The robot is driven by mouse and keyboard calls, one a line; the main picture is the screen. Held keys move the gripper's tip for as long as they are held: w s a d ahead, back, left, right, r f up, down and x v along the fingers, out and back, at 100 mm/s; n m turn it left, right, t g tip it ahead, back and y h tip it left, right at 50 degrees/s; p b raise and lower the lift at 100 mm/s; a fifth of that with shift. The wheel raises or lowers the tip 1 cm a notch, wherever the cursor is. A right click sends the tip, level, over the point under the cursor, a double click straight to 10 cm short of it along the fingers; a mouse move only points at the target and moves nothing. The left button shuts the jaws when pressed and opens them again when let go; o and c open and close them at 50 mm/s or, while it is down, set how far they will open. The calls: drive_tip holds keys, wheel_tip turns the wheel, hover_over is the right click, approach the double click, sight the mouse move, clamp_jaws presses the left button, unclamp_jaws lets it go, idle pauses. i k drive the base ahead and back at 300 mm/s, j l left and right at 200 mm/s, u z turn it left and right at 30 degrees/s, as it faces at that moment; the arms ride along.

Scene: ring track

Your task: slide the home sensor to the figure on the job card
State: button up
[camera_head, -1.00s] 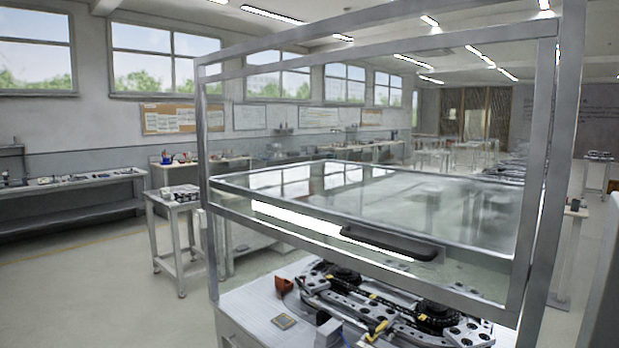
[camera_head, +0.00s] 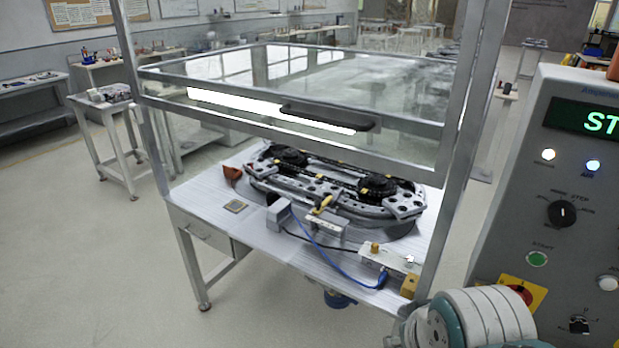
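The ring track (camera_head: 352,206) lies on a white table under a raised glass guard, with dark round hubs and a chain inside it. A small yellow-tipped part (camera_head: 322,205) sits at the track's front edge above a grey bracket; I cannot tell whether it is the home sensor. A small square plate (camera_head: 235,206) lies flat on the table left of the track. No job card or figure can be read. My arm (camera_head: 480,318) shows as white and teal links at the bottom right; the gripper's fingers are not visible.
The glass guard (camera_head: 300,85) with a black handle (camera_head: 330,117) spans above the track. A control panel (camera_head: 560,200) with a green display stands close on the right. A blue cable (camera_head: 335,268) runs along the table's front. Open floor lies at the left.

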sight(320, 206)
drive_tip(key=k+z, duration=0.1)
drive_tip(key=z, duration=0.8)
drive_tip(key=k+l+z, duration=0.1)
drive_tip(key=z, duration=0.75)
drive_tip(key=k+l+z, duration=0.1)
drive_tip(key=z, duration=0.35)
drive_tip(key=l+u, duration=0.1)
drive_tip(key=u, duration=2.2)
drive_tip(key=i+j+u, duration=0.1)
drive_tip(key=i+u, duration=0.35)
drive_tip(key=i, duration=0.4)
